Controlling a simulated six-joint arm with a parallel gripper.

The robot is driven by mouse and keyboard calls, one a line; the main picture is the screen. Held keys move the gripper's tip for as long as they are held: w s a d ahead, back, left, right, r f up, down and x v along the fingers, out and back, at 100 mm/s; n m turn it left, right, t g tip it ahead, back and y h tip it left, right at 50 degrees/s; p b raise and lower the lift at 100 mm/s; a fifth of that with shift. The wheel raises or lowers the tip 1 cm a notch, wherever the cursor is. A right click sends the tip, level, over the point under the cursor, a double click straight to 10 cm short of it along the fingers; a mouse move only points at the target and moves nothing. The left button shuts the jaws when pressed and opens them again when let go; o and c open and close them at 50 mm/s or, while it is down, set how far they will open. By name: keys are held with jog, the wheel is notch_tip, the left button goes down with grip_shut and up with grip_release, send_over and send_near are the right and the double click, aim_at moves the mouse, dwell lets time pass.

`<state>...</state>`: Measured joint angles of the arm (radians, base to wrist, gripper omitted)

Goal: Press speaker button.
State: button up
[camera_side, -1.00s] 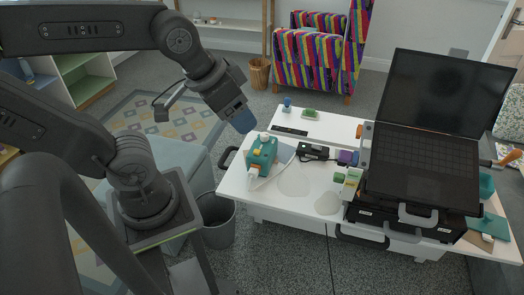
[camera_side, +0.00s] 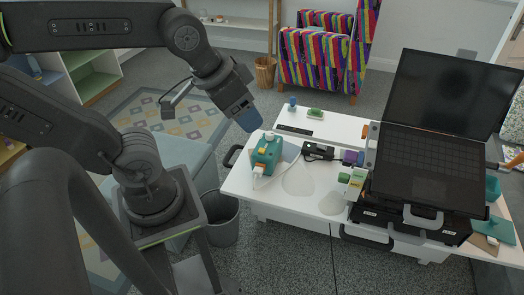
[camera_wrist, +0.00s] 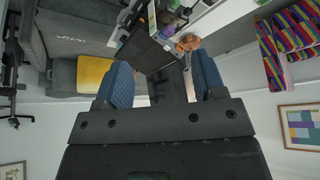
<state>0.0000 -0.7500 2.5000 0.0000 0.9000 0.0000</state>
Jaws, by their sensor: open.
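A teal boxy thing (camera_side: 266,154) with yellow, orange and white parts stands near the left end of the white table. A black device (camera_side: 317,151) lies to its right. I cannot tell for certain which of these is the speaker, and no button is clear. My gripper (camera_side: 247,119) hangs above and to the left of the teal thing, apart from it, with blue fingertips pointing down. In the wrist view, my gripper (camera_wrist: 165,82) has its two blue fingers spread with nothing between them.
A large open laptop (camera_side: 425,165) rests on black cases at the table's right. Small green and yellow blocks (camera_side: 350,182) sit at its left. The white table (camera_side: 240,185) has clear room at its front left. A bin (camera_side: 221,218) stands below, and a striped armchair (camera_side: 318,55) behind.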

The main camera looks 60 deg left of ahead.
jog(key=shift+c, duration=0.5)
grip_shut()
dwell(1.1)
